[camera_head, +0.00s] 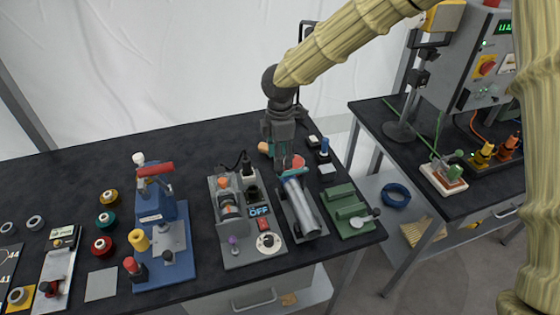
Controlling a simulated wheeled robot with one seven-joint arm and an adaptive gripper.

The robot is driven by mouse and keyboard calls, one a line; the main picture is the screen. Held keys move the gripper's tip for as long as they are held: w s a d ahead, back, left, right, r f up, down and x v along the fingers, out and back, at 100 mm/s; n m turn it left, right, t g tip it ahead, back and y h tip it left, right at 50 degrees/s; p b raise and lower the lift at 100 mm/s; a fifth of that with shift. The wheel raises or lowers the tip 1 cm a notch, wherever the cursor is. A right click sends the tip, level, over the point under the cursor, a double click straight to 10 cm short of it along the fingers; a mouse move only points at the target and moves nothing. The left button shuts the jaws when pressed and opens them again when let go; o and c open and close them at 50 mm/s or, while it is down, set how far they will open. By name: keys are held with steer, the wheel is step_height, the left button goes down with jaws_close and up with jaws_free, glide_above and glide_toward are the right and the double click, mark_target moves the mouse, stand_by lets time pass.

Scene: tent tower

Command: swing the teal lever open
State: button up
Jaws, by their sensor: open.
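My gripper (283,150) points down at the back end of a grey cylinder fixture (302,207) on the dark table. Its jaws are open. A small teal part (291,174), which looks like the teal lever, shows at the top of the cylinder just below the gripper. A red round piece (298,162) sits beside it. The gripper is very close to these parts, and I cannot tell whether it touches them. The fingers and wrist hide part of the lever.
A grey switch fixture (232,212) stands left of the cylinder, and a blue press (160,215) with a red handle further left. Green blocks (347,206) stand to the right. A second table (465,205) with a control box (470,65) is at right. The back left tabletop is clear.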

steer(key=shift+s+f, duration=0.2)
steer(key=shift+f, duration=0.75)
steer(key=shift+f+p, duration=0.35)
steer(key=shift+f, duration=0.45)
jaws_close()
